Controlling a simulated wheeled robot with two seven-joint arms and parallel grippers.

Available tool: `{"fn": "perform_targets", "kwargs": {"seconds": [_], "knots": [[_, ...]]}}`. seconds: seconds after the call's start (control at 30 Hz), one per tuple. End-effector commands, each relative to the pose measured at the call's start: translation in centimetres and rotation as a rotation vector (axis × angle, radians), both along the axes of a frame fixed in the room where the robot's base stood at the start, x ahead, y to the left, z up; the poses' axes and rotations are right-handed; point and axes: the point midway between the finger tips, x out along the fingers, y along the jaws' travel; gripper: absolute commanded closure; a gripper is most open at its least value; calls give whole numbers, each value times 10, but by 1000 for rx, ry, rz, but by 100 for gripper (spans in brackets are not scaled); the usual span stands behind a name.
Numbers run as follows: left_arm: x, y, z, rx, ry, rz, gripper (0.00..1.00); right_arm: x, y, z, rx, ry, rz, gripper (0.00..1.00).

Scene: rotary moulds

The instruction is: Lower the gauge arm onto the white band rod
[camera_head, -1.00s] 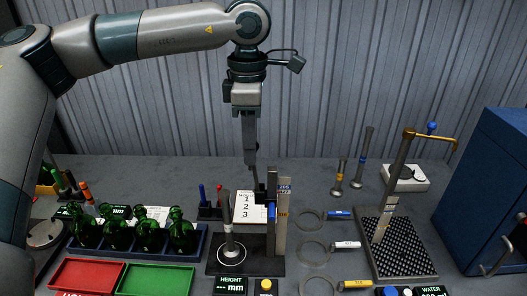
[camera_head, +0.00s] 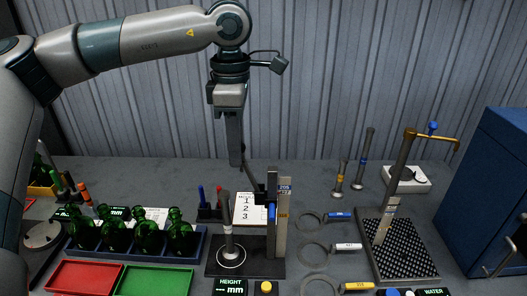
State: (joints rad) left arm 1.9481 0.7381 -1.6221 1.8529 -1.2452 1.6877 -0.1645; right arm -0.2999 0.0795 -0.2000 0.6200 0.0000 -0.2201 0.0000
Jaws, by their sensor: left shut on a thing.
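The height gauge has an upright post (camera_head: 283,222) on a dark base (camera_head: 262,268). A grey rod (camera_head: 227,222) with a pale ring near its foot stands upright on the base, left of the post; I take it as the white band rod. The dark gauge arm (camera_head: 256,186) slants from the post up and left, above and apart from the rod's top. My left gripper (camera_head: 238,163) points down and is shut on the gauge arm's raised end; the fingertips are small and dark here. My right gripper is not in view.
Green bottles stand in a rack (camera_head: 198,248) on the left, behind a red tray (camera_head: 84,276) and a green tray (camera_head: 152,280). A numbered card (camera_head: 246,208) stands behind the gauge. Tagged rings (camera_head: 312,251) and a stand (camera_head: 392,205) are on the right.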

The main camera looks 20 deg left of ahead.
Motion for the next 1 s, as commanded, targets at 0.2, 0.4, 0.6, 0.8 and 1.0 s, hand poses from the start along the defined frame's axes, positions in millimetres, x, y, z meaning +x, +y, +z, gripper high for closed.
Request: {"fn": "perform_targets", "kwargs": {"seconds": [0.2,0.4,0.6,0.8,1.0], "knots": [[0,1,-1,0,0,1,90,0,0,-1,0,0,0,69],[-2,8,-5,-1,0,3,89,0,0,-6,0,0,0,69],[-4,16,-10,0,0,2,89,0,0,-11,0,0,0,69],[-7,24,-13,0,0,1,89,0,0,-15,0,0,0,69],[-7,26,-13,1,0,0,89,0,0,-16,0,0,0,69]]}}
